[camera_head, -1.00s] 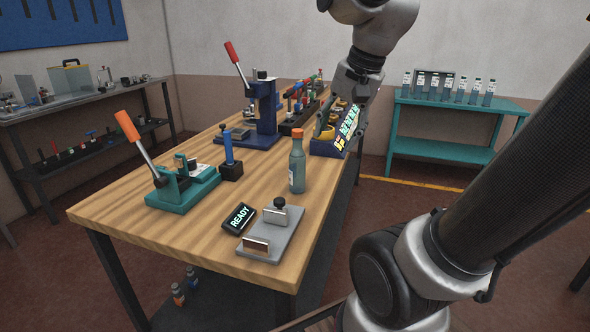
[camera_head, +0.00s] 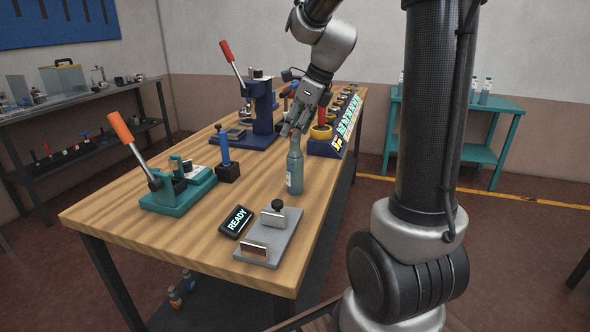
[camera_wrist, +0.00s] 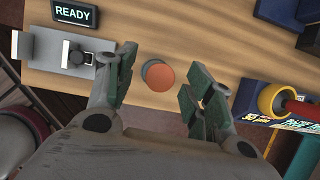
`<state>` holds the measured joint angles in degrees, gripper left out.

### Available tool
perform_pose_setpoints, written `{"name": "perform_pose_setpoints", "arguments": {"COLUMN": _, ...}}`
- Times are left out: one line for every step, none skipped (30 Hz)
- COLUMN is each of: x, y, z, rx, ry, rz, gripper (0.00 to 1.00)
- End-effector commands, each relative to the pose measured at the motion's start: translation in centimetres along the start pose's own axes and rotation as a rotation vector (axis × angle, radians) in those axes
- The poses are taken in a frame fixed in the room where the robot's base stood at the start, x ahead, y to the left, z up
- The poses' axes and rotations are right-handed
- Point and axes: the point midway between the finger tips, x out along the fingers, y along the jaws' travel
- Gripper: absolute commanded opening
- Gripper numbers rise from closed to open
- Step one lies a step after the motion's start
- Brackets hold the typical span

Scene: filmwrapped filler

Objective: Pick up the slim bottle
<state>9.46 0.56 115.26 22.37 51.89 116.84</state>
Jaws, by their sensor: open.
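The slim bottle (camera_head: 294,170) stands upright on the wooden table, with a blue-grey body and a white label. In the head view its top is hidden behind my gripper (camera_head: 292,128). In the wrist view its orange cap (camera_wrist: 159,77) shows from above, with a bit of grey body beside it. My gripper (camera_wrist: 158,95) is open and empty, pointing down over the bottle. The cap lies between the two fingers in the picture, slightly past their tips; I cannot tell whether the fingers are level with it.
A grey fixture plate (camera_head: 268,238) and a READY display (camera_head: 235,222) are in front of the bottle. A blue stand with yellow rings (camera_head: 325,140) is behind right. A green lever press (camera_head: 178,190) and blue handle (camera_head: 226,155) stand left. Bare wood surrounds the bottle.

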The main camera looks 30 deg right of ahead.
Motion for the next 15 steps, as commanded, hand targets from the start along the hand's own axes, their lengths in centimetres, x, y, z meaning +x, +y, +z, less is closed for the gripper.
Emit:
{"name": "perform_pose_setpoints", "arguments": {"x": 0.7, "y": 0.0, "z": 0.0, "rx": 0.000, "ry": 0.001, "rz": 0.001, "gripper": 0.53}}
{"name": "perform_pose_setpoints", "arguments": {"x": 1.0, "y": 0.0, "z": 0.0, "rx": -0.001, "ry": 0.001, "rz": 0.001, "gripper": 0.53}}
{"name": "perform_pose_setpoints", "arguments": {"x": 1.4, "y": -0.1, "z": 0.0, "rx": -0.001, "ry": 0.001, "rz": 0.000, "gripper": 0.53}}
{"name": "perform_pose_setpoints", "arguments": {"x": 1.5, "y": 0.0, "z": 0.0, "rx": -0.001, "ry": 0.001, "rz": 0.000, "gripper": 0.53}}
{"name": "perform_pose_setpoints", "arguments": {"x": 1.6, "y": 0.0, "z": 0.0, "rx": -0.001, "ry": 0.001, "rz": 0.000, "gripper": 0.53}}
{"name": "perform_pose_setpoints", "arguments": {"x": 1.7, "y": 0.0, "z": 0.0, "rx": -0.002, "ry": 0.001, "rz": -0.001, "gripper": 0.53}}
{"name": "perform_pose_setpoints", "arguments": {"x": 1.7, "y": 0.0, "z": 0.0, "rx": -0.002, "ry": 0.000, "rz": -0.001, "gripper": 0.53}}
{"name": "perform_pose_setpoints", "arguments": {"x": 1.7, "y": -0.1, "z": 0.0, "rx": -0.002, "ry": 0.000, "rz": -0.001, "gripper": 0.53}}
{"name": "perform_pose_setpoints", "arguments": {"x": 1.7, "y": -0.1, "z": 0.0, "rx": -0.002, "ry": 0.000, "rz": -0.001, "gripper": 0.53}}
{"name": "perform_pose_setpoints", "arguments": {"x": 1.7, "y": -0.1, "z": 0.0, "rx": -0.002, "ry": 0.000, "rz": -0.001, "gripper": 0.53}}
{"name": "perform_pose_setpoints", "arguments": {"x": 1.7, "y": -0.1, "z": 0.0, "rx": -0.002, "ry": 0.000, "rz": -0.001, "gripper": 0.53}}
{"name": "perform_pose_setpoints", "arguments": {"x": 1.7, "y": -0.1, "z": 0.0, "rx": -0.002, "ry": 0.000, "rz": -0.001, "gripper": 0.47}}
{"name": "perform_pose_setpoints", "arguments": {"x": 1.7, "y": -0.1, "z": 0.0, "rx": -0.002, "ry": 0.000, "rz": -0.001, "gripper": 0.42}}
{"name": "perform_pose_setpoints", "arguments": {"x": 1.7, "y": -0.1, "z": 0.0, "rx": -0.002, "ry": 0.000, "rz": -0.001, "gripper": 0.36}}
{"name": "perform_pose_setpoints", "arguments": {"x": 1.7, "y": -0.1, "z": 0.0, "rx": -0.002, "ry": 0.000, "rz": -0.001, "gripper": 0.29}}
